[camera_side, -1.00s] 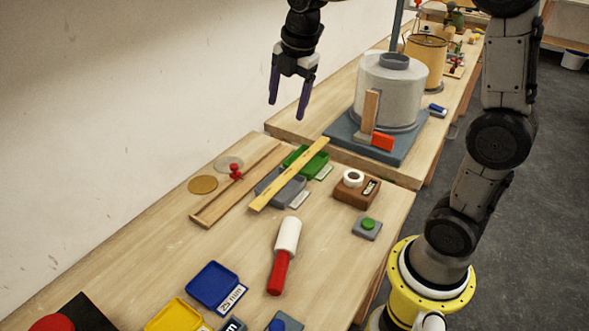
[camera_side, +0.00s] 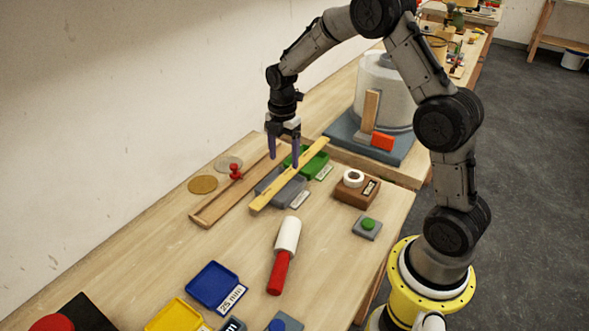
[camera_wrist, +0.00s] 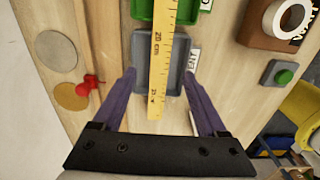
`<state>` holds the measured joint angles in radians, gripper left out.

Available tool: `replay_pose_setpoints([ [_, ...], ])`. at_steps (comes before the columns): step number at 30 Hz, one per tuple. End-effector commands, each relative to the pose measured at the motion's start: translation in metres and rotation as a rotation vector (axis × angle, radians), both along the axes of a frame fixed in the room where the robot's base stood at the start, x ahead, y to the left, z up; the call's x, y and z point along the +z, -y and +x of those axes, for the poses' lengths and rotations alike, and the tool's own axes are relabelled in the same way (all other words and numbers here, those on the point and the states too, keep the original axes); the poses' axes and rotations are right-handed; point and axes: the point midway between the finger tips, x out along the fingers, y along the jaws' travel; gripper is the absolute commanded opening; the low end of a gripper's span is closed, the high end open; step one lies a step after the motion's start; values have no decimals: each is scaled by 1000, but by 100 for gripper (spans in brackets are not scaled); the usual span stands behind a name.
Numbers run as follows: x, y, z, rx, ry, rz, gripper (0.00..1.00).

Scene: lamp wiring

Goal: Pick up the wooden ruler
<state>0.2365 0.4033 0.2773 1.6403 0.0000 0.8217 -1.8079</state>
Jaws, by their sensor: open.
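The wooden ruler (camera_side: 291,174) is a flat yellow strip lying across the grey tray (camera_side: 268,184) and the green tray (camera_side: 318,163). In the wrist view the ruler (camera_wrist: 162,55) runs from the top edge down to between my fingers, with dark marks along it. My gripper (camera_side: 282,162) points down, open, just at the ruler. In the wrist view my gripper's purple fingers (camera_wrist: 160,78) stand on either side of the ruler, apart from it. I cannot tell exactly how high the fingertips are above it.
A wooden rail (camera_side: 222,200) and a red pin (camera_side: 235,172) lie left of the ruler. A brown block with a white ring (camera_side: 353,178) and a green button (camera_side: 368,224) are to the right. A white roller with red handle (camera_side: 288,238) lies in front.

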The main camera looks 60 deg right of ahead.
Motion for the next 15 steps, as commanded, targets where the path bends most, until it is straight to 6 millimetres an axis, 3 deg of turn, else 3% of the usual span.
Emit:
replay_pose_setpoints([
  [5,-12,-1,-1,0,-2,1,75],
  [15,-54,-2,-1,0,0,0,75],
])
